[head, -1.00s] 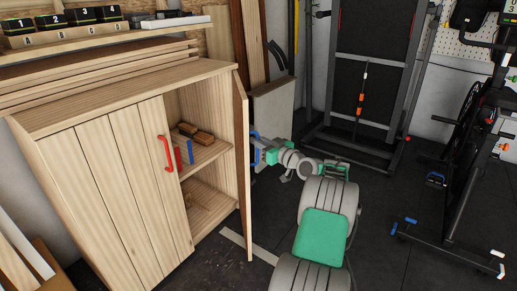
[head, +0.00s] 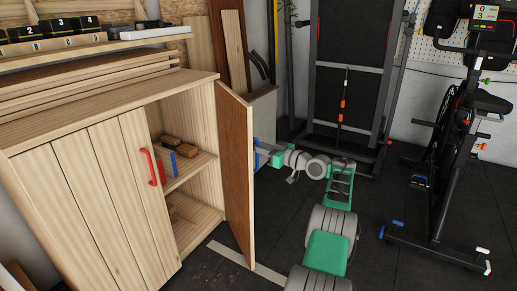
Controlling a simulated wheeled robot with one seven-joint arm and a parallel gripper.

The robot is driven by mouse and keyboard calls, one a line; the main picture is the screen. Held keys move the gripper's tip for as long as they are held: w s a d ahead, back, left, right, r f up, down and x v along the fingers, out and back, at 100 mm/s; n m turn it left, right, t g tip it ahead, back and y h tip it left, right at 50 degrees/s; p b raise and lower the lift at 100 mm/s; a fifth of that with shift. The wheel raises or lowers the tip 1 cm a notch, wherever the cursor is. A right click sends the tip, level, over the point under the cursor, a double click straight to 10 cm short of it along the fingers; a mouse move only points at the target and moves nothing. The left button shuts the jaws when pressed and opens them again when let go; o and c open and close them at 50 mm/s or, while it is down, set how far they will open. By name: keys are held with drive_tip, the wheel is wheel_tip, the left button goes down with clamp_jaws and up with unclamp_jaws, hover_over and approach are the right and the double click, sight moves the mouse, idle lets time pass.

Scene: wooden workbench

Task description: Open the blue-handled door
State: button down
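The wooden cabinet (head: 110,105) stands at the left. Its right-hand door (head: 235,165) stands wide open, swung outward, with its brown inner face toward me. The door's outer face is turned away, so its handle is mostly or fully hidden. My gripper (head: 265,154) is beyond the door's free edge, on the outer side. Blue parts show there, and I cannot tell handle from fingers. The fingertips are hidden, so I cannot see whether they hold the handle. A red handle (head: 152,167) is on the closed door to the left.
Inside the cabinet, brown blocks (head: 172,142) and a blue item (head: 187,151) sit on the shelf. Stacked boards (head: 90,80) lie on top. A treadmill (head: 350,75) stands behind and an exercise bike (head: 455,150) to the right.

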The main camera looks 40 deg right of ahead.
drive_tip(key=shift+w+r, duration=0.1)
drive_tip(key=shift+r, duration=0.1)
drive_tip(key=c, duration=1.7)
unclamp_jaws()
drive_tip(key=shift+w, duration=0.1)
drive_tip(key=shift+c, duration=0.2)
drive_tip(key=shift+f, duration=0.1)
drive_tip(key=shift+d, duration=0.1)
